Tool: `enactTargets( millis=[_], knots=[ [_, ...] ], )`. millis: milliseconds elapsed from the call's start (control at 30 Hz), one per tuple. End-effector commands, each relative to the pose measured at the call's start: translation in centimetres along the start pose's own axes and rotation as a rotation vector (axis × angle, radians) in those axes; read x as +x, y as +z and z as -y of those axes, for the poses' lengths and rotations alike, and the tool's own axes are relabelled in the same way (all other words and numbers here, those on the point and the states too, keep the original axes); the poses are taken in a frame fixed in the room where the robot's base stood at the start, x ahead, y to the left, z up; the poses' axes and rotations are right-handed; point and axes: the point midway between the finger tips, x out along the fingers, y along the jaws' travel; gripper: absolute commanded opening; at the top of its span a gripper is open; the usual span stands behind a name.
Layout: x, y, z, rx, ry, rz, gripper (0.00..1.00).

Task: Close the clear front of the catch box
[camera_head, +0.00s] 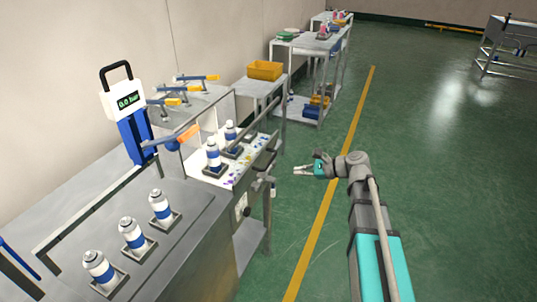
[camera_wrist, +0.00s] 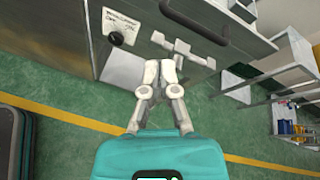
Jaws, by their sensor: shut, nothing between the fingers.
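My gripper (camera_head: 300,171) reaches over the green floor, to the right of the workbench and apart from it. In the wrist view its fingers (camera_wrist: 160,68) are together and hold nothing. Their tips point at a grey metal front (camera_wrist: 80,28) with a round dial (camera_wrist: 117,38), a dark bar handle (camera_wrist: 193,24) and a pale T-shaped fitting (camera_wrist: 183,48). I cannot make out for sure the catch box or its clear front in either view. A white surface with coloured spots (camera_head: 247,172) lies on the bench left of my gripper.
White-and-blue cans (camera_head: 132,234) stand in holders on the near bench. A blue-and-white device (camera_head: 126,101) reads 0.0 bar. A yellow bin (camera_head: 265,70) and shelving (camera_head: 327,62) stand farther back.

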Motion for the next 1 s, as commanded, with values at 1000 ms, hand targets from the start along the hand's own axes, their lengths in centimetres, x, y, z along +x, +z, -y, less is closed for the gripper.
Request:
enactTargets(
  millis=[1000],
  knots=[
    [-0.6,0.3,6.2,0.471,-0.158,0.364,0.00]
  ],
)
